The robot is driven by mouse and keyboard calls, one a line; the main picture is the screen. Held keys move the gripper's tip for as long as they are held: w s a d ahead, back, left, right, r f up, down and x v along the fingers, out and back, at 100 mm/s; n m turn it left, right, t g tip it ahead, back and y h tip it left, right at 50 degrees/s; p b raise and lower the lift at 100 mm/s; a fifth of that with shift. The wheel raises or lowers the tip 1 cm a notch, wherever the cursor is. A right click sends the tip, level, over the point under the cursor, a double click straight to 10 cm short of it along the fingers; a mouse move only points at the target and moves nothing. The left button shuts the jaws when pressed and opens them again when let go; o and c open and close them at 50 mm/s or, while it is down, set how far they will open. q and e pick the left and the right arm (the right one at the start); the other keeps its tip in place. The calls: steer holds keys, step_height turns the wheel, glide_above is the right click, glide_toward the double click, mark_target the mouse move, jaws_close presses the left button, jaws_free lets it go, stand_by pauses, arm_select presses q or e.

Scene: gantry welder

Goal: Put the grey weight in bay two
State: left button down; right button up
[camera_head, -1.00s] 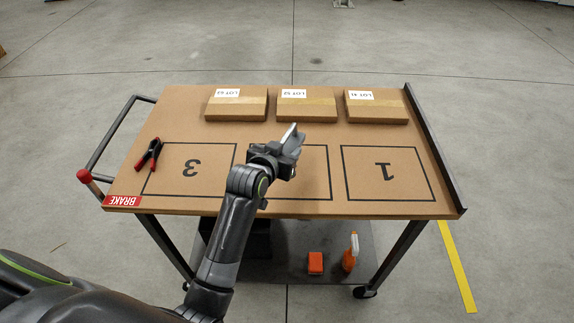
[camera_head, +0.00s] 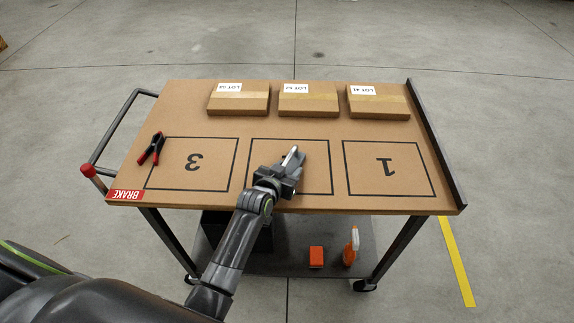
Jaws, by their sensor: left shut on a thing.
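My left gripper (camera_head: 292,160) is over the middle outlined bay of the cart top and is shut on the grey weight (camera_head: 291,154). Only a small light-grey part of the weight shows between the fingers; the rest is hidden. Bay two (camera_head: 319,172) is the black outlined rectangle between the bays marked 3 and 1; its number is hidden under my gripper and wrist. I cannot tell whether the weight touches the cart top. My right gripper is not in view.
Bay three (camera_head: 215,176) holds no object, and a red-and-black clamp (camera_head: 152,148) lies at its left edge. Bay one (camera_head: 412,178) is empty. Three labelled cardboard boxes (camera_head: 308,100) line the far side. A raised dark rail (camera_head: 437,145) edges the right.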

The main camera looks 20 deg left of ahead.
arm_select(q)
steer(key=shift+r, duration=0.15)
steer(key=c, duration=0.7)
jaws_free()
steer(key=b+v, duration=0.1)
steer(key=v, duration=1.1)
steer(key=shift+s, duration=0.1)
